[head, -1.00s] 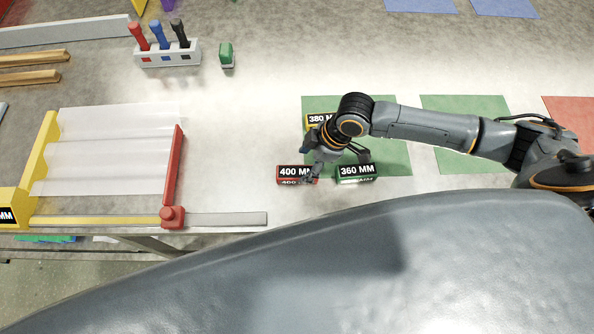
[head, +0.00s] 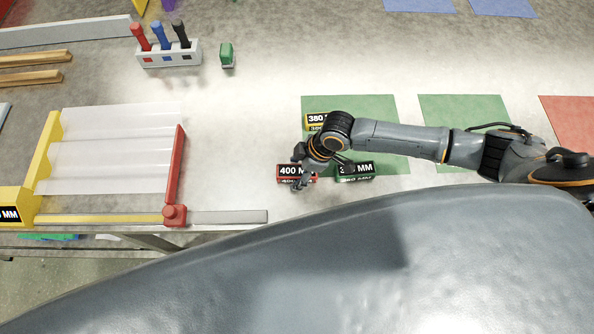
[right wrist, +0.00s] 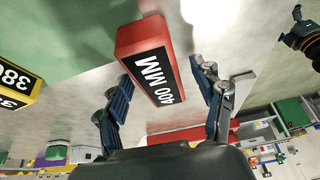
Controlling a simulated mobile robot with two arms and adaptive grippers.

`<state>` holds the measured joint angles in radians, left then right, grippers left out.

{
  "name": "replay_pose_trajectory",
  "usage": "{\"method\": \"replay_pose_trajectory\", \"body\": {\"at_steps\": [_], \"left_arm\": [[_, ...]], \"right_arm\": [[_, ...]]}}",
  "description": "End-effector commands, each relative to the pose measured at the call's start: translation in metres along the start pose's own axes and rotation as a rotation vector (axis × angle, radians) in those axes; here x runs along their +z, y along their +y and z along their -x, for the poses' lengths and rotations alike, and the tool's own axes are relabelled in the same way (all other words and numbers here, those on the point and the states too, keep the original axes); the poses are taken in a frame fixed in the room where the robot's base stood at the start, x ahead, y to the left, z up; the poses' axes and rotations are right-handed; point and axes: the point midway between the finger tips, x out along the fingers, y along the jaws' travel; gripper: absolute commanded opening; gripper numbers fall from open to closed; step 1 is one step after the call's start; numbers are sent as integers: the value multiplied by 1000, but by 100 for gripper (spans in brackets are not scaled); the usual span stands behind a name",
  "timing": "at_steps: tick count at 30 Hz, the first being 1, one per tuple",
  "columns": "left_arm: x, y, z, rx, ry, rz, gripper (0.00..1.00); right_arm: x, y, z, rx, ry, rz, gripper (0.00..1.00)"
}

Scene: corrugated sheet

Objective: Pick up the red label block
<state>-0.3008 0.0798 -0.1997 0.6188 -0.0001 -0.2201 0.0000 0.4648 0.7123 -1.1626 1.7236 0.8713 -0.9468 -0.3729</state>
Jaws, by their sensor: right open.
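The red label block (head: 291,173), marked 400 MM, lies on the table left of the green 360 MM block (head: 357,170). My right gripper (head: 299,170) is over the red block in the head view and hides part of its right side. In the right wrist view the red block (right wrist: 150,50) lies ahead, between the two spread fingers of the open gripper (right wrist: 165,100). The fingers look empty, and I cannot tell whether either touches the block. My left gripper does not show.
A corrugated sheet (head: 105,150) in a yellow and red frame lies to the left. A marker holder (head: 168,55) stands at the back left.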

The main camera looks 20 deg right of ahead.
Motion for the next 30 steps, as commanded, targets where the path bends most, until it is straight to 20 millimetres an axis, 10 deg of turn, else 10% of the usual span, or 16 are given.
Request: {"method": "replay_pose_trajectory", "body": {"at_steps": [16,24,30], "left_arm": [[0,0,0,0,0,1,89],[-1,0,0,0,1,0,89],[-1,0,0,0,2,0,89]], "right_arm": [[1,0,-4,0,1,0,66],[2,0,-4,0,0,0,11],[2,0,-4,-1,-1,0,8]]}}
